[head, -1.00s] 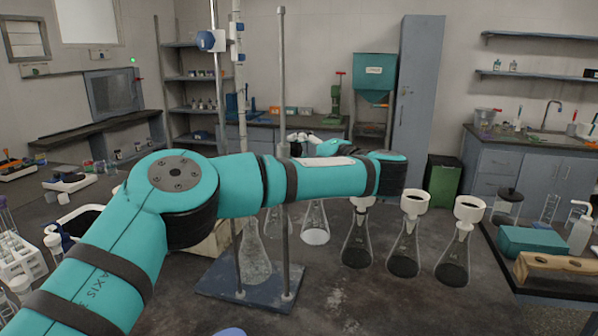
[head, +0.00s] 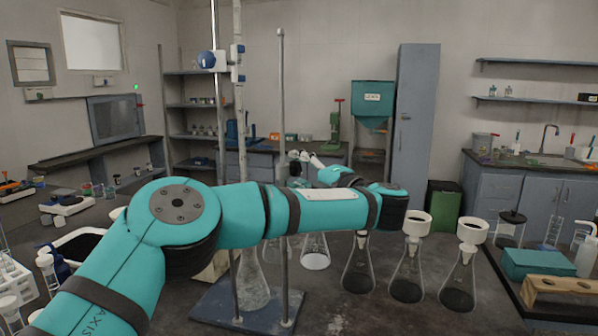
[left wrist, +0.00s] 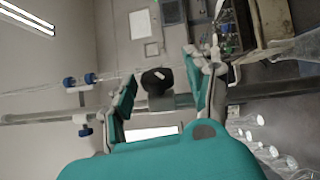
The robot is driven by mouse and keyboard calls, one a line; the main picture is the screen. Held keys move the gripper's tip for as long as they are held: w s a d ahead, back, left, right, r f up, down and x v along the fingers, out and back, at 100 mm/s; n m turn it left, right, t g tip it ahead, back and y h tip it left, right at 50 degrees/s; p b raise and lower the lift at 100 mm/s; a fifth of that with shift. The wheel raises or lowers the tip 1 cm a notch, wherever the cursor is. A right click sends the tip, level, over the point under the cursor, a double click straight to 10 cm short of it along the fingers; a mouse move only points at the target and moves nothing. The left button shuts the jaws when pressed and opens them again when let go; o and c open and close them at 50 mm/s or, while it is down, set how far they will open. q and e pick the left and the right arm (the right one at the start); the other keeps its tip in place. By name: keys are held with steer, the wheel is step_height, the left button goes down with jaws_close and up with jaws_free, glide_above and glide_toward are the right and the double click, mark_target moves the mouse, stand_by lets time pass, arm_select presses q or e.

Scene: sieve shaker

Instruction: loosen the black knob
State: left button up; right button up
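The black knob (left wrist: 157,79) shows in the left wrist view on a metal rod, between the two fingers of my left gripper (left wrist: 160,66). The fingers are open, with visible gaps on both sides of the knob. My right gripper is in neither view.
The rods stand on a blue-grey base plate (head: 262,318) on the dark bench. Several funnel-topped flasks (head: 408,275) stand to the right. A wooden block (head: 560,286) and a teal box (head: 538,262) sit at far right. A white rack (head: 15,280) is at far left.

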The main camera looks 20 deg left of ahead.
arm_select(q)
steer(key=shift+r, duration=0.1)
steer(key=v, duration=1.2)
